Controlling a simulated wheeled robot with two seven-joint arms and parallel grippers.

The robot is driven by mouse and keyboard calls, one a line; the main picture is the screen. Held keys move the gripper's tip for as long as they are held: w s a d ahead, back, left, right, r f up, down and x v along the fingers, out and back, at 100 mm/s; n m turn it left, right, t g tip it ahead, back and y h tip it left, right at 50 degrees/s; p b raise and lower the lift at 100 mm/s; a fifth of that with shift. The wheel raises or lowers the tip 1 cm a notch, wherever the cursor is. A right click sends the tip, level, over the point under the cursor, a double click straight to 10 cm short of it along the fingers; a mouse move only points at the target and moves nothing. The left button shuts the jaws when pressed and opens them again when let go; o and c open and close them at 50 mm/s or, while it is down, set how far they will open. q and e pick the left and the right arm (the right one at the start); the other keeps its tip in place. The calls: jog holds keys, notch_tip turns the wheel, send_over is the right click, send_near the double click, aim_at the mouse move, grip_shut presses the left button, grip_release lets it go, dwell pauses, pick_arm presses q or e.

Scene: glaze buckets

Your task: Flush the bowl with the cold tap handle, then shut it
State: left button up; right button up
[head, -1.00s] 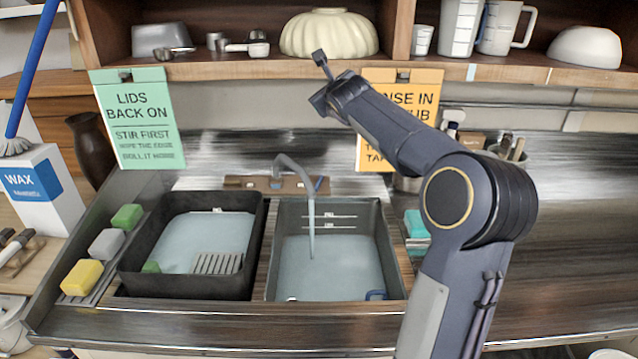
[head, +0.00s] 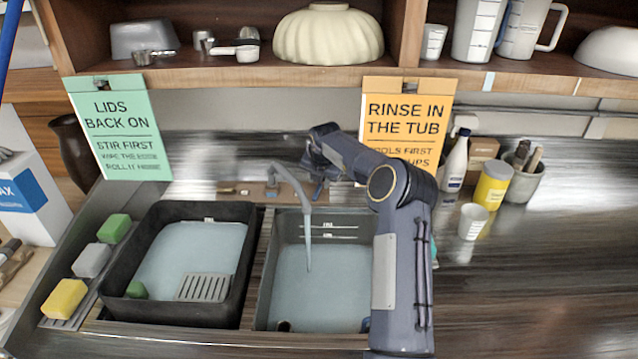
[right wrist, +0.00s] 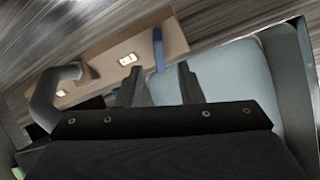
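The right sink bowl (head: 330,290) holds grey-blue water. A grey tap spout (head: 288,172) curves over it, and a pale column like running water drops from its mouth to the water. The blue tap handle (right wrist: 158,50) stands on the brown tap base (right wrist: 105,62) in the right wrist view. My right gripper (right wrist: 161,82) is open, its two fingers apart, with the handle just beyond the fingertips and the gap between them empty. In the head view my right gripper (head: 318,187) is beside the spout and largely hides the handle. My left gripper is out of view.
A black tub (head: 190,260) with water sits left of the bowl. Sponges (head: 65,299) lie along the left ledge. An orange sign (head: 405,120) hangs behind my right arm. A white cup (head: 472,221) and bottles stand right of it. A shelf (head: 240,72) spans above.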

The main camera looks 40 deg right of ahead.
aim_at(318, 190)
jog(key=p+x, duration=0.1)
jog(key=x, duration=0.4)
jog(key=shift+w+f+p, duration=0.25)
jog(key=shift+f+p, duration=0.05)
jog(key=shift+f, duration=0.4)
jog(key=shift+d, duration=0.1)
